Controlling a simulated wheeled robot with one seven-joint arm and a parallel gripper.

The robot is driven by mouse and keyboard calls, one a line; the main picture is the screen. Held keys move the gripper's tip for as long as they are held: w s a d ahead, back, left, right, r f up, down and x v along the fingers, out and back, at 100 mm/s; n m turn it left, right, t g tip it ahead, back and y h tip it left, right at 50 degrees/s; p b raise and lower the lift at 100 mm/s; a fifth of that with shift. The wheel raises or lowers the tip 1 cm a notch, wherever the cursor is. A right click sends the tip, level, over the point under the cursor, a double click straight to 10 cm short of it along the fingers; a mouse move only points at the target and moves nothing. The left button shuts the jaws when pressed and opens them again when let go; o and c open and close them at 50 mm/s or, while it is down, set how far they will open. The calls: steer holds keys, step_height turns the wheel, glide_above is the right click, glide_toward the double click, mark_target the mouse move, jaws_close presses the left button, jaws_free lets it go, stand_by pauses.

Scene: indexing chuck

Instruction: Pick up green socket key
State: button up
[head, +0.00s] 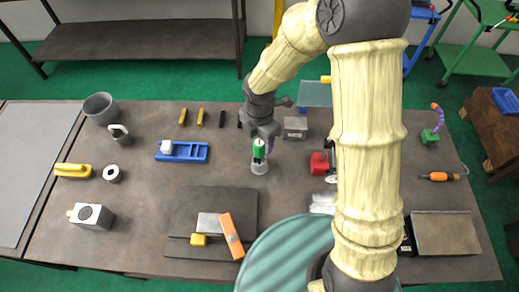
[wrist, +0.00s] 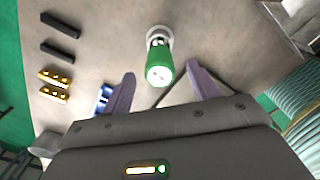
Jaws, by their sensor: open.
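My gripper (head: 264,135) is directly above and beside the key in the head view. In the wrist view my gripper (wrist: 160,82) has its two purple-grey fingers spread apart, with the key between and just beyond their tips. I see no contact between the fingers and the key.
A blue tray (head: 182,151) lies left of the key. A grey metal block (head: 295,127) and a red vise-like part (head: 319,163) stand to the right. A dark mat (head: 182,215) with an orange-and-grey tool (head: 231,236) lies in front. Bare table surrounds the holder.

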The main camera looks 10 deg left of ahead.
steer(key=shift+f, duration=0.1)
steer(key=shift+f+p, duration=0.7)
steer(key=shift+f, duration=1.8)
steer(key=c, duration=1.2)
step_height(320, 180, up, 10)
steer(key=shift+f+b, duration=0.1)
steer(key=shift+b, duration=0.5)
steer(key=shift+w, duration=0.15)
